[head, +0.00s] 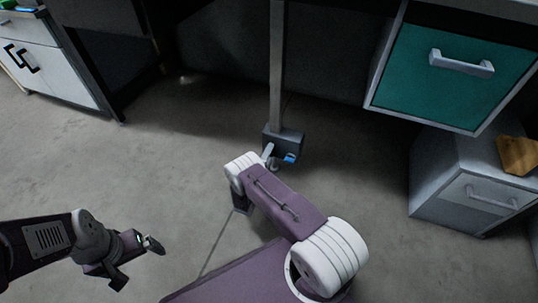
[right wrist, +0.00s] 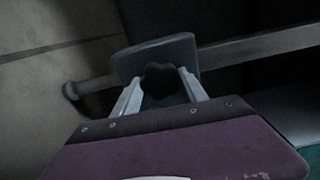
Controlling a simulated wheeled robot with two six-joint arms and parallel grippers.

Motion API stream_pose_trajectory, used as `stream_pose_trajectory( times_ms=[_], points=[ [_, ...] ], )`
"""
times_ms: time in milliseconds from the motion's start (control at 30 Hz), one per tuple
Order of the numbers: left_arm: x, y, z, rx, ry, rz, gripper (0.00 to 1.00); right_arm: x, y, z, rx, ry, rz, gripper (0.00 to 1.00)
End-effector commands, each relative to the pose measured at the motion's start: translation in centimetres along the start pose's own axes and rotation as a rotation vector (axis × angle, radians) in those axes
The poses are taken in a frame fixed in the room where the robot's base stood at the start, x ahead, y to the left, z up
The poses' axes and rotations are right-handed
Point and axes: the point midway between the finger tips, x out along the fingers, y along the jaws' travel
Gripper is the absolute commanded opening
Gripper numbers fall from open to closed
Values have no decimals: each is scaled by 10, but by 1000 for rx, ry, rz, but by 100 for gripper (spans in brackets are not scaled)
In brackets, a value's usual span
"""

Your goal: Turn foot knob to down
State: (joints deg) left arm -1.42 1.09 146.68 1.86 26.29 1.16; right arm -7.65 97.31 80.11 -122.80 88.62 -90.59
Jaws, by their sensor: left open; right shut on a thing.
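The foot knob (right wrist: 160,79) is a dark, lobed knob on a grey block at the foot of a post. In the right wrist view it sits between the two fingers of my right gripper (right wrist: 159,90), which is shut on it. In the head view the grey block (head: 283,140) stands on the floor, and my right gripper (head: 272,158) reaches its near side. A small blue piece (head: 290,158) shows there. The knob's pointing direction cannot be read. My left gripper (head: 137,264) is open and empty, low at the left, well away from the block.
A grey post (head: 277,75) rises from the block. A teal-fronted drawer (head: 450,85) hangs at the upper right, above a grey cabinet (head: 470,200). A white cabinet (head: 50,75) stands at the upper left. The floor (head: 150,170) between is clear.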

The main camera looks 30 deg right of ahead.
Motion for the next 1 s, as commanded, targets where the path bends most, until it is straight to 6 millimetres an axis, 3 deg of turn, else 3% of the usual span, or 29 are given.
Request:
stream_pose_trajectory(
  times_ms=[633,667,700,1000],
  points=[
    [1,0,0,0,0,0,96,-1,1,0,-47,-1,3,10],
    [1,0,0,0,0,0,96,-1,1,0,-47,-1,3,59],
    [1,0,0,0,0,0,96,-1,1,0,-46,-1,3,70],
    [0,0,0,0,0,0,96,-1,0,0,-44,-1,1,72]
  ],
)
